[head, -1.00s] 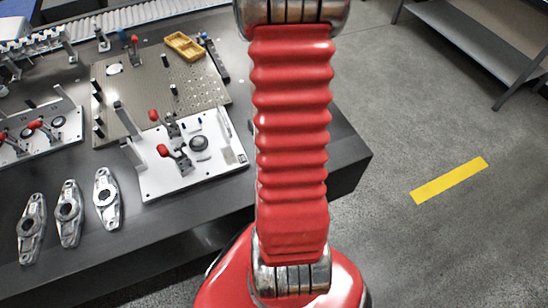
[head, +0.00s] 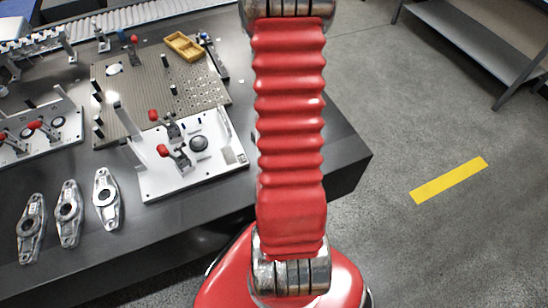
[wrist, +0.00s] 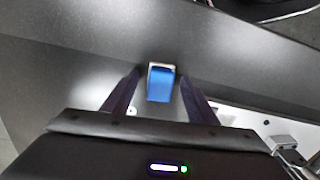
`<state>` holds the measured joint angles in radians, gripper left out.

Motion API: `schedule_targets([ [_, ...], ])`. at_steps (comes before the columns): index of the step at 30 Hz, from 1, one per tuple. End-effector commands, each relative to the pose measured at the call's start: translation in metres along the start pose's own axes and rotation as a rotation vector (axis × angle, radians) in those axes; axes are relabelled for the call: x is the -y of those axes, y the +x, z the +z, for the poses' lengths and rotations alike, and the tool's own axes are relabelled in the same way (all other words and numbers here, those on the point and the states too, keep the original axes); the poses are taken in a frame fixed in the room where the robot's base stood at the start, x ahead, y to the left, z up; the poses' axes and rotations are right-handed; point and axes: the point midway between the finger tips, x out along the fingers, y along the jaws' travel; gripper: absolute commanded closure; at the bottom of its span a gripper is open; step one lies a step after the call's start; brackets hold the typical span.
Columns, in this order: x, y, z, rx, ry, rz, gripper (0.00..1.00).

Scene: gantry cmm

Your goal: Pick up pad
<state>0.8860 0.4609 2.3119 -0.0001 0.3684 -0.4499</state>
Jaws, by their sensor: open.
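The pad (wrist: 161,86) is a small blue block with a pale far edge. It shows in the wrist view against the dark tabletop (wrist: 70,75). My gripper (wrist: 160,75) is open, with one dark finger to the left of the pad and one to the right. A gap shows on both sides of the pad, and I cannot tell how far the fingertips are above the table. In the head view I see neither the pad nor my gripper; my red arm covers that part of the table.
A white fixture plate (head: 188,165) with red-handled clamps stands on the table; a white plate edge (wrist: 235,116) shows right of my gripper. A perforated plate (head: 150,85) with a yellow tray (head: 184,46) lies behind. Several metal brackets (head: 106,199) lie at the left front.

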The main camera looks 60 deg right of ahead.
Motion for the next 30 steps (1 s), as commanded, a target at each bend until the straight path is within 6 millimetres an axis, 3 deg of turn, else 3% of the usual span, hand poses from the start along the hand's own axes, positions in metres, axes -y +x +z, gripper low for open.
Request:
schedule_targets([
  [9, 0.0002, -0.0002, -0.0001, 0.000, 0.000, 0.000, 0.48],
  [27, 0.0003, -0.0002, -0.0001, 0.000, -0.001, 0.000, 0.90],
  [30, 0.0003, -0.0002, -0.0001, 0.000, -0.001, 0.000, 0.91],
])
